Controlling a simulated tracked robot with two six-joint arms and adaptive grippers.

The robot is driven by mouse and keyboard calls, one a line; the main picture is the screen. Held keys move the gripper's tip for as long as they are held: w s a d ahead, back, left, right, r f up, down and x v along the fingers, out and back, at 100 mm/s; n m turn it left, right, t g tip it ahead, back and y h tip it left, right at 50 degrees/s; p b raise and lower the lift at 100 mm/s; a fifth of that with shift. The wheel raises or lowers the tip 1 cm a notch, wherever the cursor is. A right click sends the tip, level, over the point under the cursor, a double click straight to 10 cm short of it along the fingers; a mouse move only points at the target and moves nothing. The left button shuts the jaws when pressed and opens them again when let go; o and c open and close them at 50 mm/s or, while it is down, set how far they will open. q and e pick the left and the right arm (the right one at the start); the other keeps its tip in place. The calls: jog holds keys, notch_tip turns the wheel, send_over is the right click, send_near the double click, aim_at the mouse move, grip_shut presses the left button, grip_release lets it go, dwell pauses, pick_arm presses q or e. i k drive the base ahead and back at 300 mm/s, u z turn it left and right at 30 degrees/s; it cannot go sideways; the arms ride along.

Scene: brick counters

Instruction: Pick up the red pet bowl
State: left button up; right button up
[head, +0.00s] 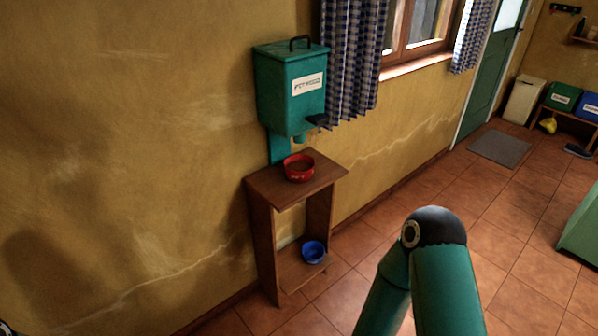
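The red pet bowl (299,168) stands upright on the top of a small wooden stand (330,172) against the yellow wall. It sits below the spout of a green wall dispenser (290,95). There is dark brown content inside the bowl. One of my arms shows as green links with a black joint at the lower right, apart from the bowl. Neither of my grippers is in view.
A blue bowl (314,251) sits on the stand's lower shelf. A checked curtain (352,60) hangs right of the dispenser. Tiled floor is open to the right, with a grey mat (499,148) near the green door (490,70). A green cabinet (582,225) is at the right edge.

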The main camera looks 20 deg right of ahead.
aim_at(299, 168)
jog(key=u, duration=0.05)
jog(key=i, duration=1.05)
jog(key=z, duration=0.05)
